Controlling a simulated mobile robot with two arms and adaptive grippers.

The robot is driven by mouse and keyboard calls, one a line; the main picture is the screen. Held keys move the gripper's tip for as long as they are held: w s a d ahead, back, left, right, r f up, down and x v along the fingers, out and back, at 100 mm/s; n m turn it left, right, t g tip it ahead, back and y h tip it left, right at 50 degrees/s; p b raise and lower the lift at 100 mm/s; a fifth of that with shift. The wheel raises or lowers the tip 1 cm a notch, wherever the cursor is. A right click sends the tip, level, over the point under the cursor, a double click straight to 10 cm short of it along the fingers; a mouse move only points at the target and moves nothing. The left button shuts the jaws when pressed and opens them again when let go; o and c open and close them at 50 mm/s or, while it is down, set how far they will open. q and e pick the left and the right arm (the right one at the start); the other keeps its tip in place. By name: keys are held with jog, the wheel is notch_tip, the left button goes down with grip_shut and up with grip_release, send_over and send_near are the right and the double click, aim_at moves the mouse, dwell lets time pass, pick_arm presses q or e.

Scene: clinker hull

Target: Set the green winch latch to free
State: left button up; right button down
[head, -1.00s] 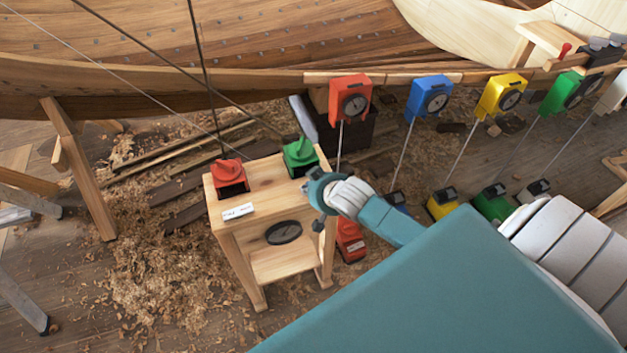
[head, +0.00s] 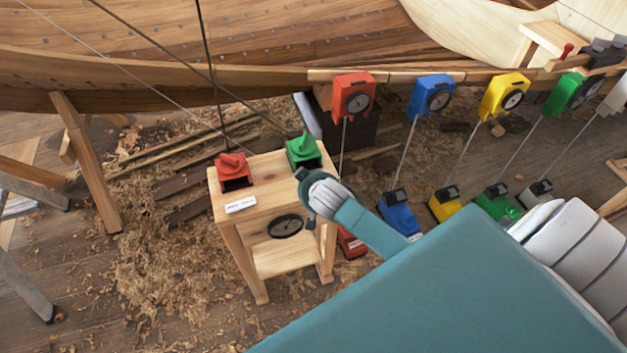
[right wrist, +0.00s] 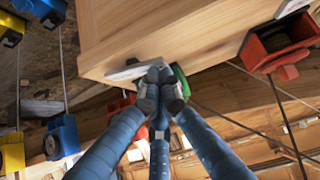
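The green winch (head: 303,152) sits on the right of the wooden stand's top (head: 268,178), its pointed green handle upward. In the right wrist view only a green part (right wrist: 181,82) shows behind my fingers. My right gripper (head: 303,174) is at the stand's near right edge, just in front of the green winch. In the right wrist view its three blue fingers (right wrist: 161,90) converge with their tips together, beside a white label (right wrist: 128,72). I see nothing clearly held; contact with the green winch is hidden. My left gripper is not in view.
A red winch (head: 233,170) sits left on the same stand, behind a white label (head: 240,204). A dark oval dial (head: 286,226) is on the stand's front. Ropes cross above. Red, blue and yellow gauge boxes (head: 353,97) hang along the hull to the right.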

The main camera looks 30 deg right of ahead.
jog(key=shift+a+f+h, duration=0.2)
jog(key=shift+f+h, duration=0.05)
jog(key=shift+h, duration=0.15)
dwell(0.5)
jog(key=shift+w+a+f, duration=0.15)
jog(key=shift+a+f, duration=0.05)
jog(key=shift+a, duration=0.05)
dwell(1.1)
jog(key=shift+p, duration=0.3)
